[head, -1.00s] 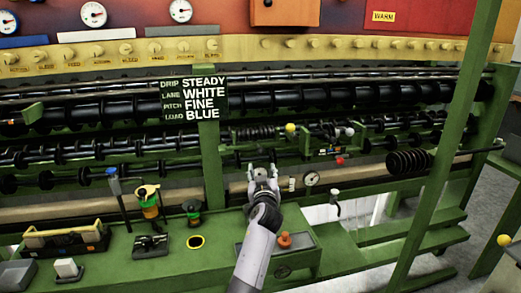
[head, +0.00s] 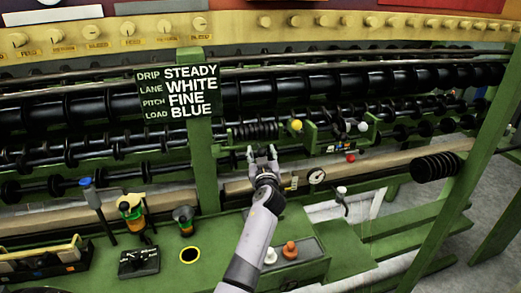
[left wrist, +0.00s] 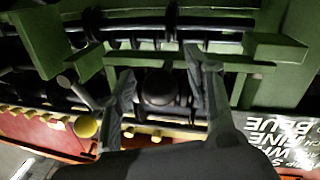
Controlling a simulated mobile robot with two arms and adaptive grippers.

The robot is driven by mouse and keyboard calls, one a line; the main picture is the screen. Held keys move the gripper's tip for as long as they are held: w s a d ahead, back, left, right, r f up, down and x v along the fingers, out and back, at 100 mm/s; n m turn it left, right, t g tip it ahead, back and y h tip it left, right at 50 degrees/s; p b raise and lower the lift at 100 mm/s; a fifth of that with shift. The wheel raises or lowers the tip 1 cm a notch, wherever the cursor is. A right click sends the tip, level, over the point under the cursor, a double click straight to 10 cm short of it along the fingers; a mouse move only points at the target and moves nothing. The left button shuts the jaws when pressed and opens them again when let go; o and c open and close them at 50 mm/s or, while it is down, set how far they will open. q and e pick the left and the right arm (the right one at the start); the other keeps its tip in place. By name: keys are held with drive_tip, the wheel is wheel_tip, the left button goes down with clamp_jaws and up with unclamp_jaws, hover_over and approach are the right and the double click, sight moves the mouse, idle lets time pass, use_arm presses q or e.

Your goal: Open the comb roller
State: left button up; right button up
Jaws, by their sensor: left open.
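A short ribbed black roller (head: 254,131), which looks like the comb roller, sits in a green bracket on the machine. A lever with a yellow ball (head: 296,125) stands at its right end; the yellow ball also shows in the left wrist view (left wrist: 86,125). My left gripper (head: 262,152) is open and empty, just in front of and below the ribbed roller. In the left wrist view, my open fingers (left wrist: 160,70) have a dark round part (left wrist: 159,88) showing between them. I cannot tell whether they touch anything. My right gripper is not in view.
A sign (head: 180,90) hangs on a green post left of my gripper. A white ball knob (head: 363,126), a red knob (head: 351,157) and a gauge (head: 316,176) lie to the right. Spools (head: 130,207) and an orange knob (head: 290,249) stand on the green bench.

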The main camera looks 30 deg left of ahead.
use_arm(q)
drive_tip(key=shift+s+d+r, duration=0.1)
drive_tip(key=shift+s+d, duration=0.05)
drive_tip(key=shift+d, duration=0.05)
drive_tip(key=shift+c, duration=0.4)
drive_tip(key=shift+a, duration=0.1)
clamp_jaws()
